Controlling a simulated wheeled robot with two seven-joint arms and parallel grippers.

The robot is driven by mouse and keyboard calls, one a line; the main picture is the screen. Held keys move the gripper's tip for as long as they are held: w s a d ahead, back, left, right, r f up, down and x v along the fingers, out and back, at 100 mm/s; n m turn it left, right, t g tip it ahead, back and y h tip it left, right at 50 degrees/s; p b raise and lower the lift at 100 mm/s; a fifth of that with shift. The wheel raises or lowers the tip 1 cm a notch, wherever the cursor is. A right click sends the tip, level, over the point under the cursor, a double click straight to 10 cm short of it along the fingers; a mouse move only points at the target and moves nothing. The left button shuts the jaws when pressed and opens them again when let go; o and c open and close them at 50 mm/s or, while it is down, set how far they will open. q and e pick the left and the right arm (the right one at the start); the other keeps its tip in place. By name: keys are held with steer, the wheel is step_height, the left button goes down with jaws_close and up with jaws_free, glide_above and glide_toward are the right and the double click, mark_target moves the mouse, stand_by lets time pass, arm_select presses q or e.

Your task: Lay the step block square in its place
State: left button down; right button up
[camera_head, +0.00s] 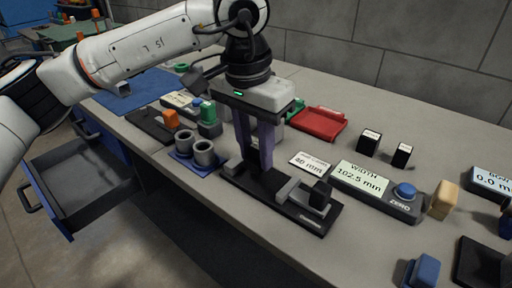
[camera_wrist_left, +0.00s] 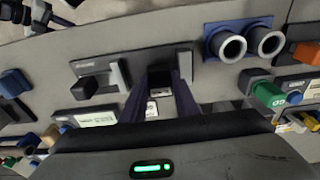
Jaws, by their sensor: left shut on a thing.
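My left gripper (camera_head: 257,165) reaches down over the left part of a black base plate (camera_head: 325,218). Its two fingers are shut on a dark block, which shows between them in the left wrist view (camera_wrist_left: 160,76). Most of this block is hidden, so I cannot tell its shape, whether it is the step block, or whether it touches the plate. The plate carries grey jaw pieces (camera_head: 288,190) and a black knob (camera_head: 320,194); it also shows in the left wrist view. My right gripper is not in view.
A display (camera_head: 362,178) reading 102.5 mm, with a blue ZERO button (camera_head: 405,190), stands right of the plate. Two grey rings (camera_head: 204,152) stand on a blue mat at left. A red tray (camera_head: 319,123) lies behind. An open drawer (camera_head: 85,180) juts out at left.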

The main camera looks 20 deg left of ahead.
arm_select(q)
steer(key=shift+f+b, duration=0.8)
steer(key=shift+f, duration=0.35)
stand_by(0.4)
steer(key=c, duration=1.3)
jaws_free()
steer(key=shift+a, duration=0.1)
